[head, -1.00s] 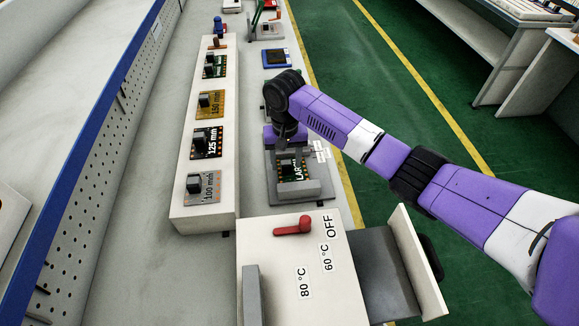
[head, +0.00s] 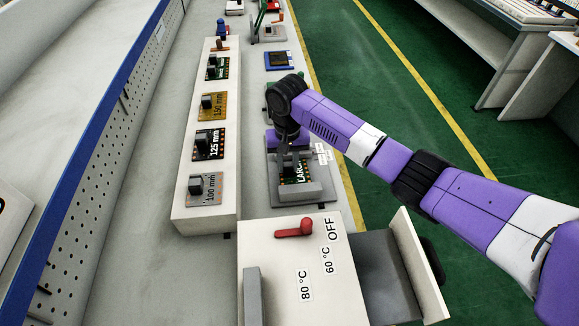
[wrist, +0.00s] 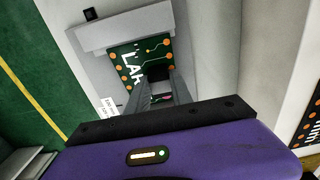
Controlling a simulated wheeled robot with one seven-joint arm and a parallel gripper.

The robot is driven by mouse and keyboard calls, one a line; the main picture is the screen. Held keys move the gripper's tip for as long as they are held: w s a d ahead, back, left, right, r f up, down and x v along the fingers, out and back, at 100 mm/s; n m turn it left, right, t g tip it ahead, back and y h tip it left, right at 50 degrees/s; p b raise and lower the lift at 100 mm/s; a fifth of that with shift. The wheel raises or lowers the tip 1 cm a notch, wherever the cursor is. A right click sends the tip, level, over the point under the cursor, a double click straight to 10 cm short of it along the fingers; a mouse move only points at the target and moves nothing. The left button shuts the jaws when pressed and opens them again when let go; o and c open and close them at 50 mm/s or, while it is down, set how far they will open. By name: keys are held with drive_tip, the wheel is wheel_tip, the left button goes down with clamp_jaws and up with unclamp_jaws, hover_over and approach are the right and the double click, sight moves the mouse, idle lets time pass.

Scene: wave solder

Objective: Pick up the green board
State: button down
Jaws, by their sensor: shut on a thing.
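The green board (head: 299,177) has a white "LAR…" label and orange pads along its edges. It lies in a grey fixture (head: 321,194) in the head view. It also shows in the wrist view (wrist: 151,50), lying flat in the fixture. My gripper (head: 289,166) is directly above the board with its fingers pointing down. The fingers are shut on the board's dark grip block (wrist: 158,73), which they partly hide. I cannot tell any gap between the board and the fixture.
A pale rack (head: 228,218) to the left carries several boards with grip blocks, labelled by size. In front stands a white box (head: 270,260) with a red lever (head: 293,228) and temperature labels. A blue fixture (head: 279,61) stands farther back. Green floor lies to the right.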

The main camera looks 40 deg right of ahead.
sight(288, 165)
wheel_tip(288, 165, up, 20)
drive_tip(key=p, duration=0.2)
idle(0.4)
idle(0.5)
